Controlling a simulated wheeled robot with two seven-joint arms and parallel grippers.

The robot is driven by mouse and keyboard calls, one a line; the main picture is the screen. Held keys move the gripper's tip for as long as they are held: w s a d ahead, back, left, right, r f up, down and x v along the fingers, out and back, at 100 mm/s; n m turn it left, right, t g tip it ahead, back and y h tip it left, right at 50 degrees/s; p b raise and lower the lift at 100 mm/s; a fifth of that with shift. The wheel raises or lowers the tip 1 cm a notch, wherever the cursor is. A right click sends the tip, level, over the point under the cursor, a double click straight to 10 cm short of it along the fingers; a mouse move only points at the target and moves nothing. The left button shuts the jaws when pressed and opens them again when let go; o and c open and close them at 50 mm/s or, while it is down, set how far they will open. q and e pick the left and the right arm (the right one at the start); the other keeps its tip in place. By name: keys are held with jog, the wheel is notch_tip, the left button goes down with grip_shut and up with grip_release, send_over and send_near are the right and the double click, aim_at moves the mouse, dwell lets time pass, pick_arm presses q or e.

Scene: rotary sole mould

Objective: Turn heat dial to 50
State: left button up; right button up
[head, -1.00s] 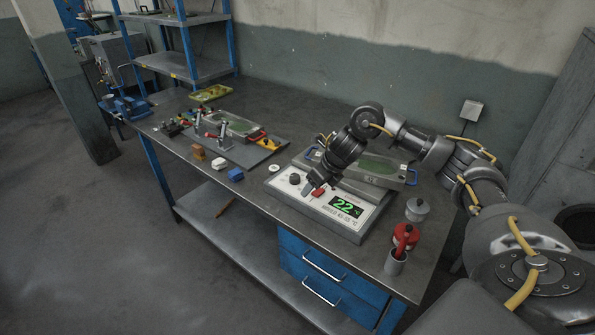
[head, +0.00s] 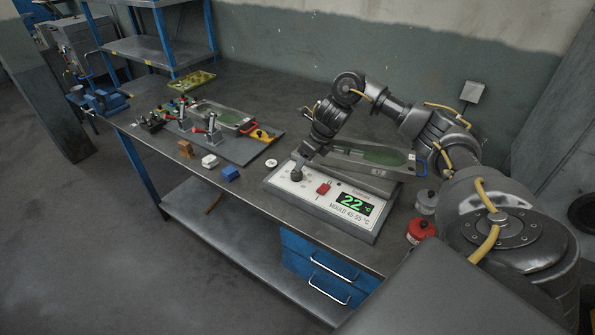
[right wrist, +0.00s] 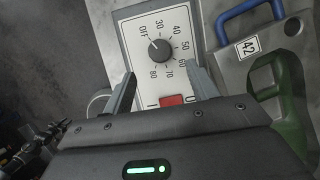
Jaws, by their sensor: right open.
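The heat dial (right wrist: 160,48) is a dark round knob on the white control panel (right wrist: 128,33), ringed by marks from OFF through 30 to 80. Its pointer looks turned toward OFF, though it is small. In the head view the dial (head: 296,176) is at the panel's left end, partly covered by my right gripper (head: 300,165). In the right wrist view my right gripper (right wrist: 163,83) is open, its fingers apart and pointing toward the dial, with nothing between them. The green display (head: 356,203) reads 22 °C. My left gripper is out of view.
A red rocker switch (right wrist: 172,100) sits close to the dial. The mould (head: 375,160) with a blue handle (right wrist: 240,18) stands behind the panel. A red-lidded pot (head: 421,229) and a grey pot (head: 426,200) stand to the right. A blue block (head: 230,173) lies left.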

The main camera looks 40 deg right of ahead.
aim_at(299, 173)
jog(key=p+x, duration=0.1)
jog(key=x, duration=0.5)
jog(key=shift+w+a, duration=0.1)
jog(key=shift+w, duration=0.1)
jog(key=shift+w+f, duration=0.1)
jog(key=shift+f, duration=0.2)
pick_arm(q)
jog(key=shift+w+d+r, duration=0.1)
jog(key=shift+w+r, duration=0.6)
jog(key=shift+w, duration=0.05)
pick_arm(e)
jog(key=shift+w+f, duration=0.15)
jog(key=shift+f, duration=0.2)
jog(key=shift+c, duration=0.5)
jog(key=c, duration=0.9)
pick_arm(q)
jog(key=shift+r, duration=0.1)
pick_arm(e)
jog(key=shift+r, duration=0.1)
